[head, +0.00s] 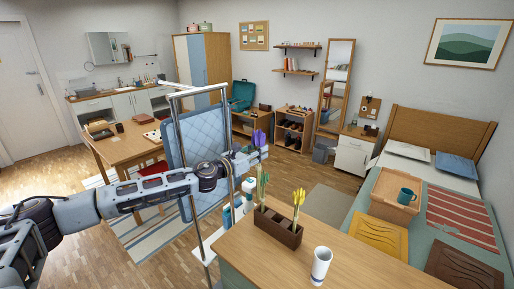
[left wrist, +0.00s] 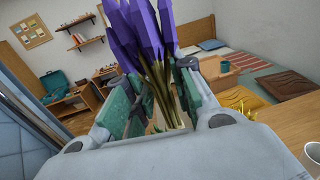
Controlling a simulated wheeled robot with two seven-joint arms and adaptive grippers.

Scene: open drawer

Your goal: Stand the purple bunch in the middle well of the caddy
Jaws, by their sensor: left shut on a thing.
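The purple bunch (head: 259,138) is held upright in my left gripper (head: 256,153), in the air behind and left of the caddy. In the left wrist view the purple bunch (left wrist: 145,30) has its stems between the two green-padded fingers of my left gripper (left wrist: 160,100). The brown caddy (head: 277,232) stands on the wooden counter top. A green bunch (head: 263,188) stands in its left well and a yellow bunch (head: 298,205) in its right well. The middle well shows no bunch; its inside is hard to see. My right gripper is not in view.
A white cup (head: 320,265) stands on the counter (head: 262,262) right of the caddy. A metal rack with a blue quilted panel (head: 195,140) stands behind my left forearm. A bed with a wooden crate (head: 392,195) lies to the right. The counter's front is clear.

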